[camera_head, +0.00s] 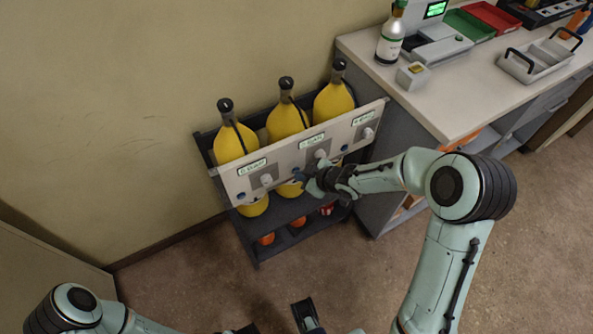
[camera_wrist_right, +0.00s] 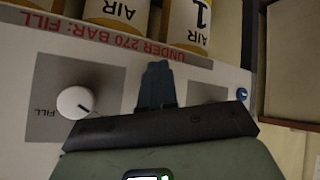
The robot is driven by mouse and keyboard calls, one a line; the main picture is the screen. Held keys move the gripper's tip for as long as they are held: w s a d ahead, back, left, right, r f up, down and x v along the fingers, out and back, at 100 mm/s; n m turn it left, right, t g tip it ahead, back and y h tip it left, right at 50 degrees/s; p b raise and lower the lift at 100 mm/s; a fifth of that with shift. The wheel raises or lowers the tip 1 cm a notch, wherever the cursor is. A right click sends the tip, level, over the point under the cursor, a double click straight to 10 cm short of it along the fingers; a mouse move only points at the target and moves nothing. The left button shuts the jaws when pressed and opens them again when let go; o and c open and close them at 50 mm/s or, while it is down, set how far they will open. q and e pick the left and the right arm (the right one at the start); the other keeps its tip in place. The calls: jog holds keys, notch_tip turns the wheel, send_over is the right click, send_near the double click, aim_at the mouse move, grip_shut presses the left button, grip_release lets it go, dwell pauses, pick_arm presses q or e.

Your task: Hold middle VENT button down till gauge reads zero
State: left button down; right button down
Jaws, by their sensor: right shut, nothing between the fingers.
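The pale control panel (camera_head: 290,160) runs across the front of the cylinder rack and has three stations. In the wrist view the picture is upside down; the shut fingertips (camera_wrist_right: 157,75) stand between the FILL knob (camera_wrist_right: 75,103) and another grey plate. They hide the middle VENT button, so I cannot tell whether it is pressed. The left station's blue button (camera_head: 240,195) is uncovered. The middle label (camera_head: 312,140) is too small to read.
Yellow air cylinders (camera_head: 287,118) stand in the dark rack. A workbench (camera_head: 440,100) with a bottle (camera_head: 391,40) and trays is close on the right. Dark finger-like parts, likely my left gripper (camera_head: 306,314), show at the bottom edge. Open floor lies in front.

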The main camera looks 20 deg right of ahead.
dwell(0.8)
jog(key=shift+s, duration=0.8)
jog(key=s, duration=0.3)
jog(key=s+b, duration=0.1)
jog(key=s, duration=0.1)
jog(key=shift+d, duration=0.25)
jog(key=s+a+f+m+g+p, duration=0.4)
jog(key=s+a+f+m+p, duration=0.1)
jog(key=s, duration=0.6)
jog(key=s+a+f+m+g+p, duration=0.5)
jog(key=s+f, duration=0.5)
jog(key=s, duration=0.2)
jog(key=shift+s+a+m+g+p, duration=0.3)
jog(key=shift+a+m+p, duration=0.2)
jog(key=shift+m, duration=0.7)
